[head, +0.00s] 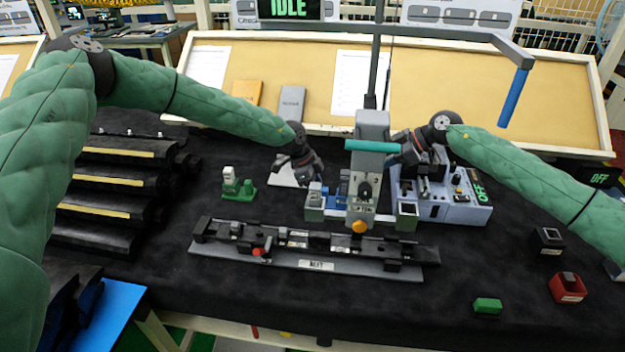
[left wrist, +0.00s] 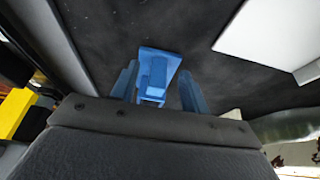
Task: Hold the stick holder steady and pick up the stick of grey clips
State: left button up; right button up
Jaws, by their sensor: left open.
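My left gripper (head: 316,182) is just left of the grey press at the middle of the table. In the left wrist view its blue fingers (left wrist: 161,87) are apart, with a stepped blue block (left wrist: 158,66) between or just beyond them. I cannot tell whether they touch it. My right gripper (head: 401,158) is beside the press's right side, near the teal bar; its fingers are too small and dark to read. A green piece with pale grey blocks (head: 237,186) stands left of my left gripper. I cannot tell for sure which thing is the stick holder or the grey clip stick.
The grey press (head: 366,165) with its teal bar stands between my arms. A long black fixture (head: 315,243) lies in front. A control box (head: 450,195) is at the right. Small green (head: 487,305), red (head: 567,288) and black (head: 548,240) blocks lie front right. Black stepped racks (head: 115,180) fill the left.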

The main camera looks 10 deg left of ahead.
pick_arm(q)
jog(key=shift+x, duration=1.05)
grip_shut()
pick_arm(e)
jog(key=shift+o, duration=1.4)
jog(key=shift+a, duration=0.1)
jog(key=h, duration=0.8)
send_near(345, 183)
jog(key=shift+w+a+f+g, duration=0.15)
jog(key=shift+w+a+g, duration=0.2)
jog(key=shift+a, duration=0.25)
jog(key=shift+w+a+r+h, duration=0.1)
jog(key=shift+a+r+h, duration=0.1)
jog(key=shift+r+h, duration=0.25)
jog(key=shift+a+r+h, duration=0.2)
jog(key=shift+a+h, duration=0.05)
jog(key=shift+h, duration=0.4)
notch_tip(345, 183, down, 5)
jog(key=shift+f, duration=0.25)
jog(key=shift+w+f, duration=0.15)
jog(key=shift+f, duration=1.4)
jog(key=shift+w+f, duration=0.1)
jog(key=shift+f, duration=1.5)
